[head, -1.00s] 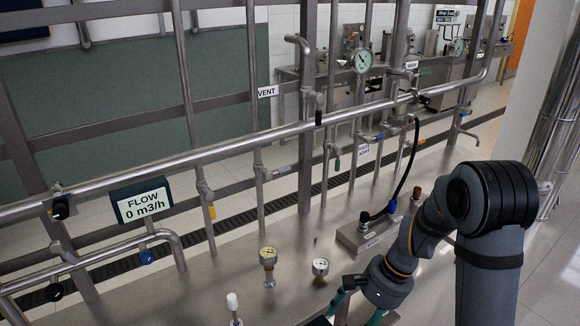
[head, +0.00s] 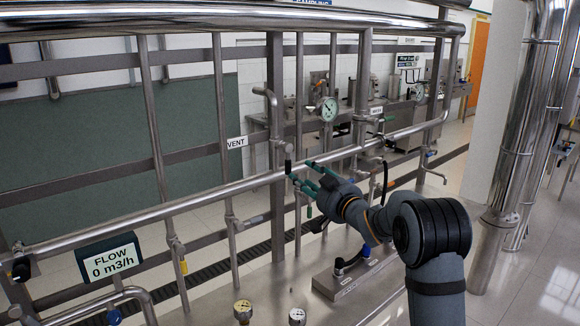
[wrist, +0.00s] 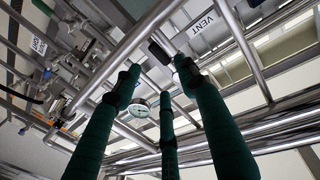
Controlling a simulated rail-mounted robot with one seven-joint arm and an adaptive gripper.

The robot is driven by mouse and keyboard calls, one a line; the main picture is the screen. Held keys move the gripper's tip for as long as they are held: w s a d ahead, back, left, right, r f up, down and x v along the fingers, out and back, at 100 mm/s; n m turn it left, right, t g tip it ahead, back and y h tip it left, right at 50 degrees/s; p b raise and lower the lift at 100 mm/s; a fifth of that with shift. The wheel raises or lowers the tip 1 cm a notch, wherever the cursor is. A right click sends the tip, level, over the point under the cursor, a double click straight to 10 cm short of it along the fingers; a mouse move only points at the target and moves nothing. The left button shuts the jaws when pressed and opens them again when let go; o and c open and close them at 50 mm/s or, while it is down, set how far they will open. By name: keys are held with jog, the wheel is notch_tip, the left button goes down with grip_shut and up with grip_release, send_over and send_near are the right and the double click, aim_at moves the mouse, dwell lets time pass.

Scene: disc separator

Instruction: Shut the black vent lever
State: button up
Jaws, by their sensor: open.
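The black vent lever (head: 288,166) hangs down from a valve on the vertical pipe, just right of the VENT sign (head: 237,142) in the head view. In the wrist view the lever (wrist: 159,52) shows as a short black piece beside the VENT sign (wrist: 203,24). My gripper (head: 301,174) is open and empty, with its teal fingers pointing left, close to the lever. In the wrist view the spread fingers of my gripper (wrist: 157,78) reach toward the lever, which appears just beyond and between their tips. I cannot tell if they touch it.
A long horizontal pipe (head: 215,192) runs behind the fingers at lever height. A pressure gauge (head: 328,109) stands above right. The flow display (head: 110,259) reads 0 m3/h. A bench with small gauges (head: 243,311) lies below. Vertical pipes stand on both sides of the lever.

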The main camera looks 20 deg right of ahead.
aim_at(290, 166)
jog(key=shift+w+a+f+p, duration=0.1)
jog(key=shift+w+a+p, duration=0.15)
jog(key=shift+w+p, duration=1.05)
jog(key=shift+w+a+r+p, duration=0.15)
jog(key=shift+w+p, duration=0.3)
jog(key=shift+w, duration=1.55)
jog(key=shift+w+a+f+p, duration=0.15)
jog(key=shift+w+a+p, duration=0.15)
jog(key=shift+w+p, duration=1)
jog(key=shift+w+b, duration=0.3)
jog(key=shift+b, duration=0.1)
jog(key=shift+c, duration=1.4)
grip_shut()
